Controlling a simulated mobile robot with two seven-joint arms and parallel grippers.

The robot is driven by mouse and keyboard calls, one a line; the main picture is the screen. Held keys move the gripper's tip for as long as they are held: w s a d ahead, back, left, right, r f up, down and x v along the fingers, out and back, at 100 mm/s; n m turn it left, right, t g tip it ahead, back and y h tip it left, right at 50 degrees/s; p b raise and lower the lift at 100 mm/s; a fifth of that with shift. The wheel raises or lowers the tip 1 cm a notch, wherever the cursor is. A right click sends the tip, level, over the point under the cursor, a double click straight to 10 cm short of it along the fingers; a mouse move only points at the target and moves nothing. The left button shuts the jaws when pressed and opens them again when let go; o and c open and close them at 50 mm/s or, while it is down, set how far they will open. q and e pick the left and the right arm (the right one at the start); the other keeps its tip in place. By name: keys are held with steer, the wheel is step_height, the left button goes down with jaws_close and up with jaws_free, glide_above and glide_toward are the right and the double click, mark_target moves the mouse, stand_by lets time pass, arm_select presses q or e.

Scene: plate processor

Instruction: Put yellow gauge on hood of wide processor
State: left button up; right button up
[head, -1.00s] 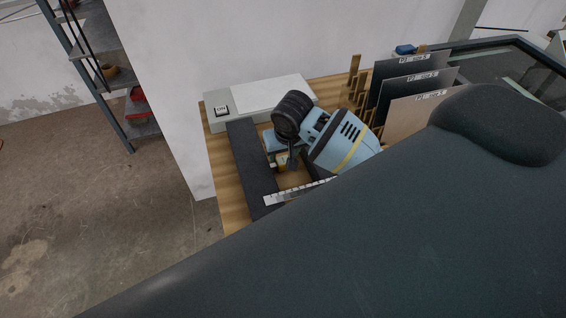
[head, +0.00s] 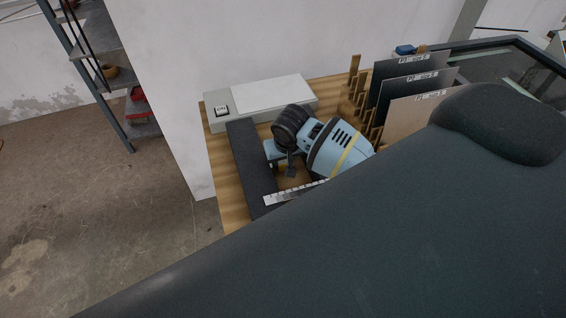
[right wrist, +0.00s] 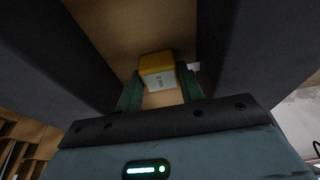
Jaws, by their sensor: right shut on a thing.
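The yellow gauge (right wrist: 157,66) has a white face with small dark marks. In the right wrist view it sits between the two dark green fingers of my right gripper (right wrist: 160,90), which is shut on it. In the head view my right gripper (head: 290,168) points down over the wooden table, beside a long dark bar (head: 250,165); the gauge cannot be made out there. I cannot tell for sure which thing is the wide processor or its hood. A low pale grey unit with a white top (head: 268,95) stands behind the gripper. My left gripper is not in view.
A metal ruler-like strip (head: 290,193) lies at the near end of the dark bar. Upright panels (head: 415,75) in a wooden rack stand to the right. In the right wrist view dark beams flank the gripper. A shelf (head: 115,85) stands far left.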

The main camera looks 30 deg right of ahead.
step_height(320, 180, up, 10)
stand_by(0.6)
